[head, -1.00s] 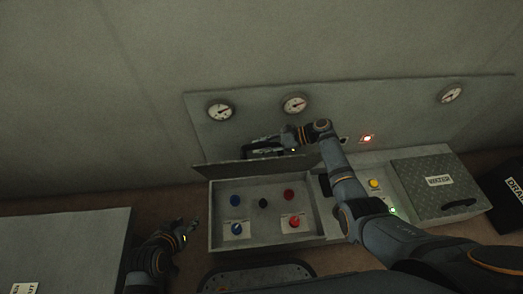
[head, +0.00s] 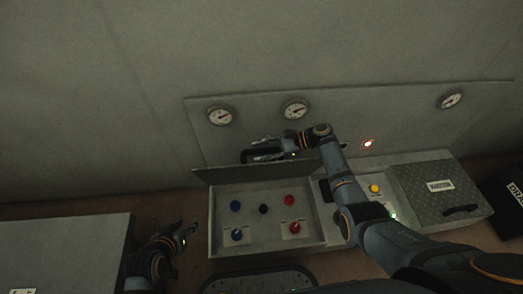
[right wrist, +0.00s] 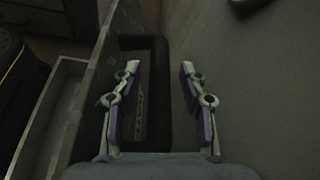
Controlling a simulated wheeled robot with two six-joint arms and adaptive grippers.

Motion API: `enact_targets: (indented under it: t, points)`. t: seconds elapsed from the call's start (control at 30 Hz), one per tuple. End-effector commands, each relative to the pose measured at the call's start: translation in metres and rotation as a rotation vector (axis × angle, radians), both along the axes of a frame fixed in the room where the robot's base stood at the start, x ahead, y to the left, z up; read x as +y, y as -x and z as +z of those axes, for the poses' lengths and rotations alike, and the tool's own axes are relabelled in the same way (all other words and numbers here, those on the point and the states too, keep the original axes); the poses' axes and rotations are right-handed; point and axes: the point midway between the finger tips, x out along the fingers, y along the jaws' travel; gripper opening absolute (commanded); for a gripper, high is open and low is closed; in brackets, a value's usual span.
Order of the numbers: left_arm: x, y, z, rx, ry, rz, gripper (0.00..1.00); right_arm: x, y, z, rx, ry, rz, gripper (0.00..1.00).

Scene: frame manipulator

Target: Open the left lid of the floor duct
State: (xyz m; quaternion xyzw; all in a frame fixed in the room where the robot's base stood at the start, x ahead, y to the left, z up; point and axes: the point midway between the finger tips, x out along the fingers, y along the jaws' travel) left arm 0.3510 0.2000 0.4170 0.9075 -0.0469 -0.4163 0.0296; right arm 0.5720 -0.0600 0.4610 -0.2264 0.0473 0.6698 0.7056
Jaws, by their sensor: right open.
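The floor duct (head: 212,235) is a grey box against the back wall. Its left lid (head: 240,172) stands raised along the back edge of the left compartment, which shows blue, black and red knobs. The lid's dark handle (head: 247,156) is on the side toward the wall. My right gripper (head: 262,150) is behind the raised lid, its fingers spread near the handle.
A right lid (head: 425,184) with a label and handle lies shut at the right. A middle section has a yellow button (head: 375,188). A panel with gauges (head: 296,110) and a red light (head: 368,143) is behind. A grey box (head: 60,250) stands at the left.

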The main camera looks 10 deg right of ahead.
Motion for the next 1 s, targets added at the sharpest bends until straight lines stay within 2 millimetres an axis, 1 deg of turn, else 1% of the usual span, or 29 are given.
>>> enact_targets:
  t: [0.07,0.17,0.4,0.5,0.6,0.73,1.0]
  points:
    - [0.000,0.001,0.000,0.001,0.001,0.001,0.40,-0.005,0.000,0.001,0.000,0.002,-0.001,0.43]
    - [0.000,0.000,0.000,0.001,0.000,0.000,0.40,-0.019,0.002,0.006,-0.001,0.003,-0.001,0.43]
    - [0.000,0.000,0.000,0.000,0.000,0.000,0.40,-0.074,0.007,0.028,-0.001,0.005,-0.002,0.43]
    - [0.000,0.000,0.000,0.000,0.000,0.000,0.40,-0.092,0.010,0.036,0.000,0.003,-0.001,0.43]
    - [0.000,0.000,0.000,0.000,0.000,0.000,0.40,-0.104,0.011,0.041,0.001,0.002,-0.002,0.43]
    - [0.000,0.000,0.000,-0.001,0.000,0.000,0.40,-0.111,0.012,0.044,0.000,0.001,0.000,0.43]
    - [0.000,0.000,0.000,0.000,0.000,0.000,0.40,-0.111,0.012,0.045,0.000,0.001,0.001,0.43]
